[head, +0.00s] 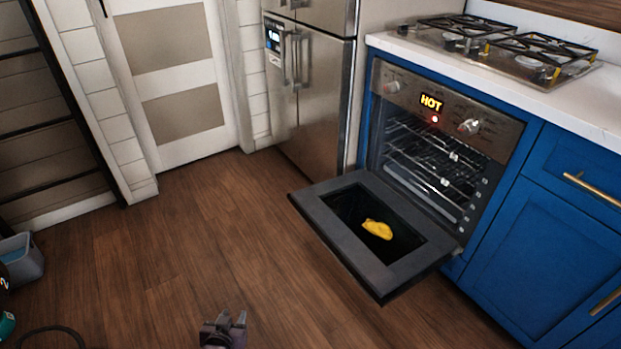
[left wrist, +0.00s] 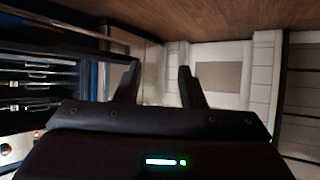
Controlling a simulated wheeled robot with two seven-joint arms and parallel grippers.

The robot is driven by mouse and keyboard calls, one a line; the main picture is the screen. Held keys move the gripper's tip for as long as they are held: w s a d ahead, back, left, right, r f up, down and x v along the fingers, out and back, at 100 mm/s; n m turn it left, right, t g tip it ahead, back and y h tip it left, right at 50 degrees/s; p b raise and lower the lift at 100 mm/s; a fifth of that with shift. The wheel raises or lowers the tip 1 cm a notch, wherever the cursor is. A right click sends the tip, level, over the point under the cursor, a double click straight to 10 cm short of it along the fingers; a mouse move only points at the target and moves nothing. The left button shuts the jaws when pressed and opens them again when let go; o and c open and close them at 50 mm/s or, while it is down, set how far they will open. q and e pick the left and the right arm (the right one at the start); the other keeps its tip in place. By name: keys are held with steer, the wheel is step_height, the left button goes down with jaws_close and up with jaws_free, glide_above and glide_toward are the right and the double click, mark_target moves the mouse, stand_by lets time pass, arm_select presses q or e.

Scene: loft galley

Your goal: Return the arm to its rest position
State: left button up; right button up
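My left gripper (head: 224,328) shows at the bottom of the head view, above the wooden floor and apart from the oven. In the left wrist view its two fingers (left wrist: 157,86) stand apart with nothing between them, so it is open and empty. My right gripper is in neither view.
The oven (head: 440,135) shows a HOT sign, and its door (head: 325,222) hangs open into the room. A yellow item (head: 377,229) lies on the door. Blue cabinets (head: 545,240) stand at right, a steel fridge (head: 312,100) behind.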

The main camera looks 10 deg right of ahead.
arm_select(q)
steer(key=s+a+f+g+p, duration=0.2)
steer(key=s+p, duration=0.3)
steer(key=s, duration=0.9)
steer(key=s+a+f+g+y+p, duration=0.1)
steer(key=s+a+g+p, duration=0.3)
steer(key=s, duration=1)
steer(key=s+a+f+g+y+p, duration=0.1)
steer(key=s+a+f+g+p, duration=0.2)
steer(key=s, duration=1.1)
steer(key=a+g+p, duration=0.1)
steer(key=p, duration=0.1)
steer(key=shift+s+f+p, duration=0.3)
steer(key=shift+s+f, duration=0.05)
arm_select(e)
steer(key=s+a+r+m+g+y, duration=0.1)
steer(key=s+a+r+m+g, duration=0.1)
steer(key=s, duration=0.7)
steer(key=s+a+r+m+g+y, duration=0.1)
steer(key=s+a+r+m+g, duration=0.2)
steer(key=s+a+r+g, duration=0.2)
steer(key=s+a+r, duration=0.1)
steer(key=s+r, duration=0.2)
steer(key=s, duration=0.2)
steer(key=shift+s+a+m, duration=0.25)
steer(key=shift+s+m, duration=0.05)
